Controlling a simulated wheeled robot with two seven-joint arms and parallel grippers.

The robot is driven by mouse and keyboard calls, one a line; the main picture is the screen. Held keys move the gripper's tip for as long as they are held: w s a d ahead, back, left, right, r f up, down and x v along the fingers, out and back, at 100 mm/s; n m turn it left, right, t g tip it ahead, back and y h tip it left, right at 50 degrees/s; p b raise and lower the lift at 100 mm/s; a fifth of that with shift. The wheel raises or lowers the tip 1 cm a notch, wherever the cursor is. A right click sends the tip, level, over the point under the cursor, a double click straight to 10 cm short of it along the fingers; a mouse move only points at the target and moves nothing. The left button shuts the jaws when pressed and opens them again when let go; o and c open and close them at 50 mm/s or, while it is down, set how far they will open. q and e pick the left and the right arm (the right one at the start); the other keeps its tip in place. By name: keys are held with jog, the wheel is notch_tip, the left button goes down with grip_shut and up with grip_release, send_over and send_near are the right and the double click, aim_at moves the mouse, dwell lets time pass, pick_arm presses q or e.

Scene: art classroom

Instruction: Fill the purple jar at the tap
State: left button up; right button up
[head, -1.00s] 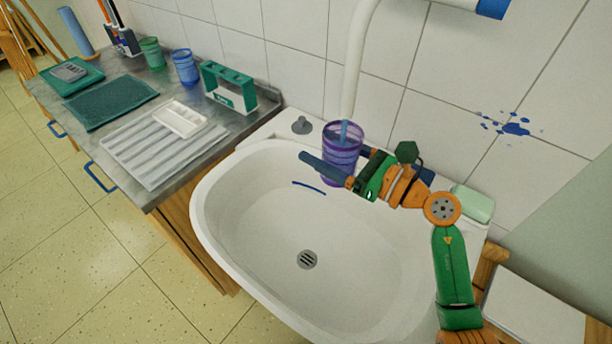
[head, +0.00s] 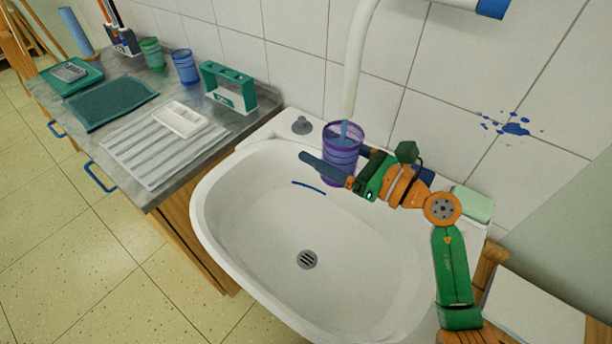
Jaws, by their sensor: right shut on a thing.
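The water level in the jar is hard to tell. My left gripper is not in view.
The basin is empty around the drain (head: 307,260). The counter (head: 228,118) on the left holds a blue cup (head: 185,67), a green cup (head: 152,54) and a green rack (head: 229,86).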

dwell(0.3)
jog(key=s+a+p, duration=0.3)
jog(key=s+a, duration=0.1)
jog(key=a, duration=0.2)
jog(key=shift+s+p, duration=0.3)
jog(key=shift+s, duration=0.05)
dwell(0.4)
jog(key=s+a+p, duration=0.3)
jog(key=s+a, duration=0.1)
jog(key=a, duration=0.1)
jog(key=shift+s+a, duration=0.15)
jog(key=shift+a, duration=0.1)
